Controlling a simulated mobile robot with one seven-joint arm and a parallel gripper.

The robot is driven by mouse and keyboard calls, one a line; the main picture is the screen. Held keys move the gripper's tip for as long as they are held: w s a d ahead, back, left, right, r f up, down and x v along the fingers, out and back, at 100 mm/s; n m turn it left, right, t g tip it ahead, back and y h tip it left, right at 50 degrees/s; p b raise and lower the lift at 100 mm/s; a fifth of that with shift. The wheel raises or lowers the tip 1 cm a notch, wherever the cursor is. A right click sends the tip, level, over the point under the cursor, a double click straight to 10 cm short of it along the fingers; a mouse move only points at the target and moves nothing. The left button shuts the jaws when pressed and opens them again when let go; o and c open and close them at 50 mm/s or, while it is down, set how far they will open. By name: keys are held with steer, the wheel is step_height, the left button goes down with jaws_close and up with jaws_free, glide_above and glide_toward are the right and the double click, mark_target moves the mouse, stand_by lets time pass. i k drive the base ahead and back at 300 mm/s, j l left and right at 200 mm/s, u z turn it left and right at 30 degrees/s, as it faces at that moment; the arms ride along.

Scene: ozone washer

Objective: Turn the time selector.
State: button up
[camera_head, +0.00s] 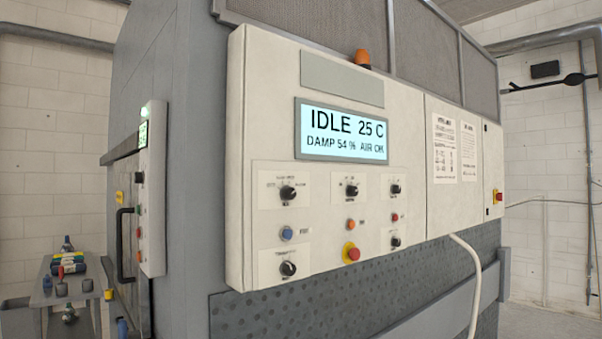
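The control panel (235,150) is a cream box on the front of the grey machine. It carries several black rotary knobs: upper left (288,193), upper middle (352,190), upper right (396,188), lower left (288,268) and lower right (395,241). Each has a small printed plate. The print is too small to read, so I cannot tell which knob is the time selector. The display (343,132) reads "IDLE 25 C" and "DAMP 54 % AIR OK". My gripper is not in view.
A red emergency button (352,252), a blue button (286,233) and an orange one (351,224) sit among the knobs. A white hose (474,290) hangs below the panel. A side panel (152,190) juts out at left, near a cluttered table (35,298).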

mark_target(351, 191)
steer(key=l, duration=0.45)
steer(key=i+l+z, duration=0.1)
steer(key=l, duration=0.3)
steer(key=i+l, duration=0.1)
steer(key=l, duration=0.35)
steer(key=i+l+z, duration=0.1)
steer(key=l, duration=0.3)
steer(key=i+l, duration=0.1)
steer(key=l, duration=0.3)
steer(key=i+l+z, duration=0.1)
steer(key=l, duration=0.35)
steer(key=k+j+z, duration=0.2)
steer(key=k+j, duration=0.05)
steer(key=k, duration=0.1)
